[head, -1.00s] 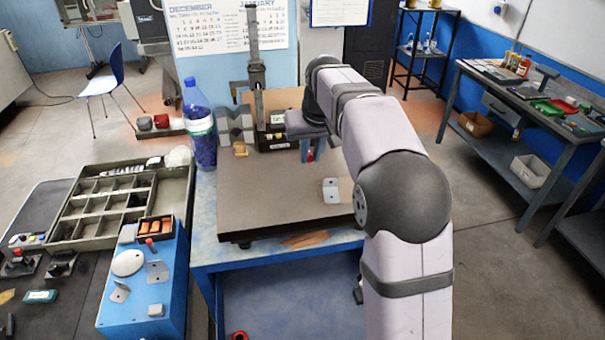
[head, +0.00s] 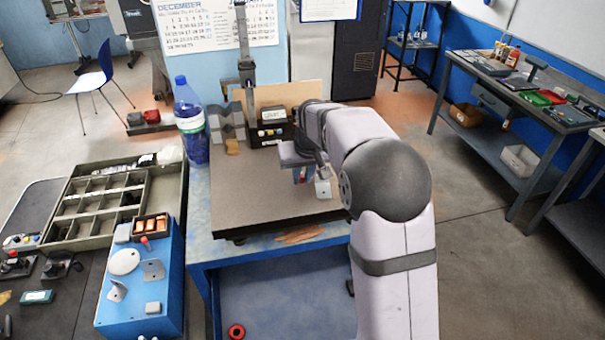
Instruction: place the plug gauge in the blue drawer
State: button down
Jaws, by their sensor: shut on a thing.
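The blue drawer (head: 285,293) appears as an open blue space below the plate, at the bench front. A red ring (head: 236,331) lies in it at the lower left.
The surface plate (head: 250,200) carries a pale angle bracket (head: 322,188) close to the gripper. A height gauge (head: 246,75) and a grey V-block (head: 228,122) stand behind. A bottle (head: 192,125), a compartment tray (head: 170,205) and a blue box (head: 165,285) are left.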

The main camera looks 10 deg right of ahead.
jog(key=shift+f, duration=0.2)
jog(key=c, duration=1.7)
grip_release()
jog(key=shift+r, duration=0.1)
jog(key=shift+r, duration=0.2)
jog(key=b+v, duration=0.2)
jog(key=v, duration=1)
jog(key=shift+b, duration=0.3)
